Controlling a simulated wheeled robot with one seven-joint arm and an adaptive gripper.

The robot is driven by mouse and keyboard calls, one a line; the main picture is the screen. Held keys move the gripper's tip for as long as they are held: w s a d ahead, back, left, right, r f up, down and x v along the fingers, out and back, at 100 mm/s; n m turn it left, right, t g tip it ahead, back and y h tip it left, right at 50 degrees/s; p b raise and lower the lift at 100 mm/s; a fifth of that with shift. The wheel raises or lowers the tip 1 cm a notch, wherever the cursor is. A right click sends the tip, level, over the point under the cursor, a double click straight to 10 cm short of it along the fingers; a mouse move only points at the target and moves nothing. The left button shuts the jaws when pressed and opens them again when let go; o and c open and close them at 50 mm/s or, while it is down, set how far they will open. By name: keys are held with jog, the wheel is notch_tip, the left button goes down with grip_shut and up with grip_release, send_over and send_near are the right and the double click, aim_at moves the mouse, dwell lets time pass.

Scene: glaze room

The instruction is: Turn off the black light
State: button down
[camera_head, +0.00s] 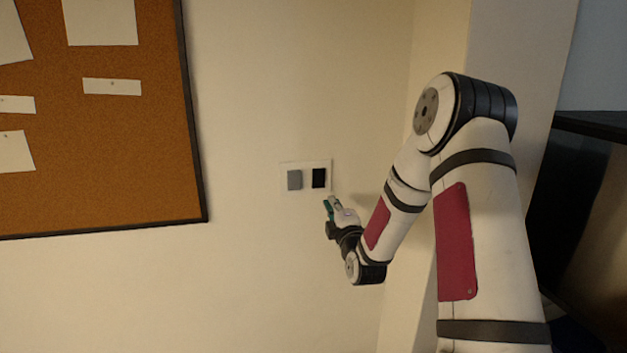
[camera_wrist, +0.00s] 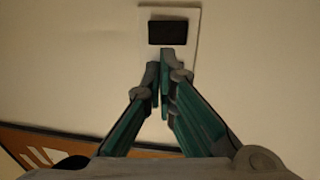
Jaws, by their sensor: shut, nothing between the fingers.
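A black switch (camera_head: 319,178) sits on the right of a white wall plate (camera_head: 306,178), beside a grey switch (camera_head: 294,180). In the wrist view the black switch (camera_wrist: 168,32) is at the top of the plate (camera_wrist: 172,12), just beyond the fingertips. The grey switch is not seen there; the fingers cover the lower plate. My gripper (camera_head: 331,203) is just below the black switch in the head view. In the wrist view my gripper (camera_wrist: 160,65) has its green, grey-tipped fingers together, with nothing held. I cannot tell whether it touches the wall.
A cork board (camera_head: 115,155) with pinned papers hangs left of the plate. A wall corner (camera_head: 425,90) stands to the right, and a dark piece of furniture (camera_head: 580,185) is at the far right. The wall around the plate is bare.

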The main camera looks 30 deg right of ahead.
aim_at(319, 175)
jog(key=shift+w, duration=0.1)
jog(key=x, duration=1.3)
jog(key=shift+w+d+r+p, duration=0.1)
jog(key=shift+w+p, duration=0.3)
